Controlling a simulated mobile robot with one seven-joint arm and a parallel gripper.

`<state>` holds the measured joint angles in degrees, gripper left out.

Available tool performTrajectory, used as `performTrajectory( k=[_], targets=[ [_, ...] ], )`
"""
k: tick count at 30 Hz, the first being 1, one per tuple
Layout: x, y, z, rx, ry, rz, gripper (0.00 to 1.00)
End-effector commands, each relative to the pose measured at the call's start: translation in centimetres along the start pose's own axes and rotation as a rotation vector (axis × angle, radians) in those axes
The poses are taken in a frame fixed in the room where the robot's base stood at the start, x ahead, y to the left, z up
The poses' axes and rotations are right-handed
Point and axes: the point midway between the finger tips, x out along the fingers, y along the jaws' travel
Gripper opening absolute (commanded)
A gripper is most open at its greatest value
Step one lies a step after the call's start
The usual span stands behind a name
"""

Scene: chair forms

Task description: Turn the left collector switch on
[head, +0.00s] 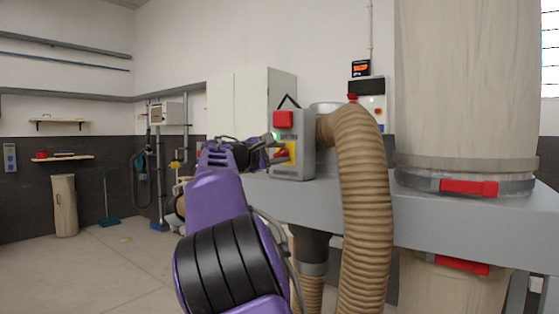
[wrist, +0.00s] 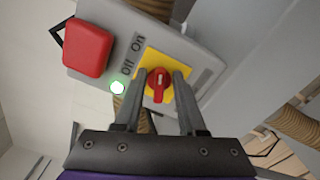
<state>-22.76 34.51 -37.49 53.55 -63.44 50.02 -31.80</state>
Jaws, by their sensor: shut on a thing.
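The collector switch is a red rotary knob (wrist: 158,84) on a yellow plate (wrist: 150,60), on a grey control box (head: 306,150). "Off" and "On" labels are beside the plate in the wrist view. My gripper (wrist: 158,88) has its two fingers on either side of the knob, shut on it. The knob's ridge points roughly up and down in the wrist picture; I cannot tell its setting for sure. A small lamp (wrist: 117,87) on the box glows green-white. In the head view my gripper (head: 275,152) reaches the yellow plate (head: 288,154) and partly hides the knob.
A red block (head: 283,119) sits on the box above the switch; it also shows in the wrist view (wrist: 87,47). A ribbed tan hose (head: 362,200) hangs close right of the box. A grey collector body (head: 430,215) with large bags fills the right. Open floor lies left.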

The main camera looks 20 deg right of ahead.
Motion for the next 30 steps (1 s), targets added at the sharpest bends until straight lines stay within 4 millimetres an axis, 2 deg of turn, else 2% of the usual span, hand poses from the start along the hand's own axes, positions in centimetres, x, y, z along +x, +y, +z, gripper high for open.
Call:
performTrajectory(
  k=[6, 15, 30],
  targets=[
    [-0.02, -0.44, -0.13, 0.178, 0.0, 0.0, 0.0],
    [0.0, -0.51, -0.11, 0.34, -0.001, 0.0, 0.0],
    [0.0, -0.5, -0.13, 0.404, -0.001, -0.001, 0.0]
  ],
)
